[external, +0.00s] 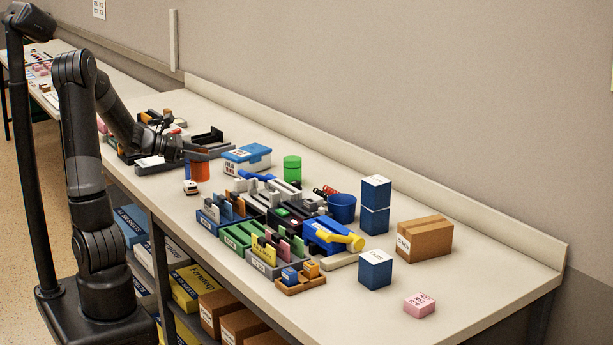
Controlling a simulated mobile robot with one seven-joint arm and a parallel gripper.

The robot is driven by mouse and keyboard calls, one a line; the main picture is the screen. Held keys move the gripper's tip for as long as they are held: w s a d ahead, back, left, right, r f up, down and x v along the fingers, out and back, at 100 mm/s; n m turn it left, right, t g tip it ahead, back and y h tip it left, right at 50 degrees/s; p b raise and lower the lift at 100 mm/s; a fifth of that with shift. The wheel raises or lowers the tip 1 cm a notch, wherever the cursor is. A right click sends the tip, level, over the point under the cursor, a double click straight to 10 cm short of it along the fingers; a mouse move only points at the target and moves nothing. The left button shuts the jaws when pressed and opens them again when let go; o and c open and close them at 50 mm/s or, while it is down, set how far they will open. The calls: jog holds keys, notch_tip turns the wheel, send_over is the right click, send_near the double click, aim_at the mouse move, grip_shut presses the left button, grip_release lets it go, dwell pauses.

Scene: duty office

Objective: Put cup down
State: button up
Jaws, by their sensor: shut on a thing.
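An orange-red cup (200,172) is upright at the end of my arm, over the left part of the long counter. My gripper (198,155) is shut on the cup near its rim, and the dark fingers hide part of its top. The cup's bottom is at or just above the counter top (228,189); I cannot tell whether it touches.
A small white block (190,187) lies in front of the cup. A blue-lidded box (246,158), a green cylinder (292,169) and a blue cup (341,208) stand to the right. Sorting trays (235,236) fill the middle front. Dark trays (207,138) lie behind my gripper.

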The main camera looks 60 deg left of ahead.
jog(key=shift+w+r, duration=0.1)
jog(key=shift+r, duration=0.25)
jog(key=w+a+r+n+y, duration=0.1)
jog(key=w+a+r, duration=0.15)
jog(key=w, duration=0.65)
jog(key=w+a+r+n+y, duration=0.1)
jog(key=w+a+r, duration=0.15)
jog(key=w, duration=0.55)
jog(key=w+a+r+y, duration=0.1)
jog(key=w+r, duration=0.2)
jog(key=w, duration=0.6)
jog(key=shift+t, duration=0.4)
jog(key=shift+s+a+f, duration=0.1)
jog(key=shift+a+f, duration=1.65)
jog(key=shift+a, duration=0.25)
jog(key=shift+w+a+f, duration=0.1)
jog(key=shift+a+f, duration=1.65)
jog(key=shift+a, duration=0.2)
jog(key=shift+s+a+f, duration=0.1)
jog(key=shift+a+f, duration=1.65)
jog(key=shift+a, duration=0.25)
jog(key=shift+f, duration=0.1)
jog(key=o, duration=1)
jog(key=shift+c, duration=0.2)
